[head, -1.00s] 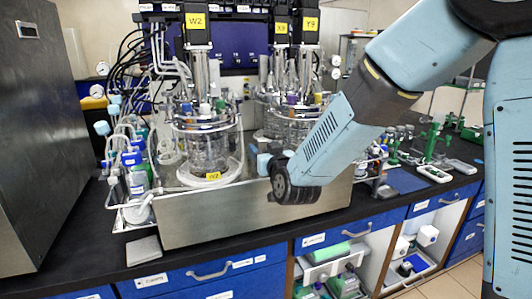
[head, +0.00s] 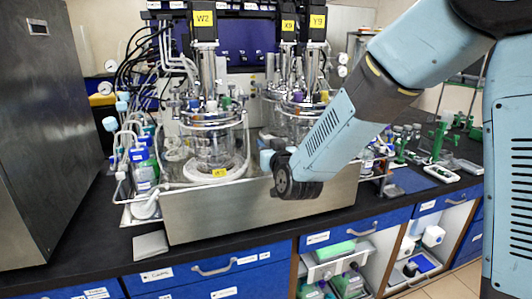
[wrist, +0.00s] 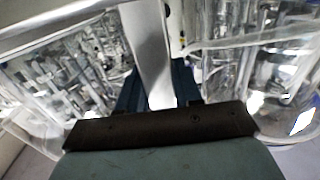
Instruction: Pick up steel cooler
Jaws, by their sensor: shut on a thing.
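In the wrist view, a bright steel piece, which I take to be the steel cooler (wrist: 150,48), stands between the two dark blue fingers of my gripper (wrist: 158,92). The fingers are shut on it, and its upper part leaves the top of the picture. Glass vessels are close on both sides of it. In the head view, my gripper (head: 266,161) is at the front of the twin bioreactors, right of the W2 vessel. My own wrist covers most of it there, and I cannot make out the cooler in that view.
The W2 glass vessel (head: 213,148) and a second vessel (head: 292,122) stand on a steel base (head: 230,210). Bottles and tubing (head: 142,165) crowd the left. A tall steel cabinet (head: 40,130) stands far left. Green stands (head: 438,140) are at right. The front bench strip is mostly clear.

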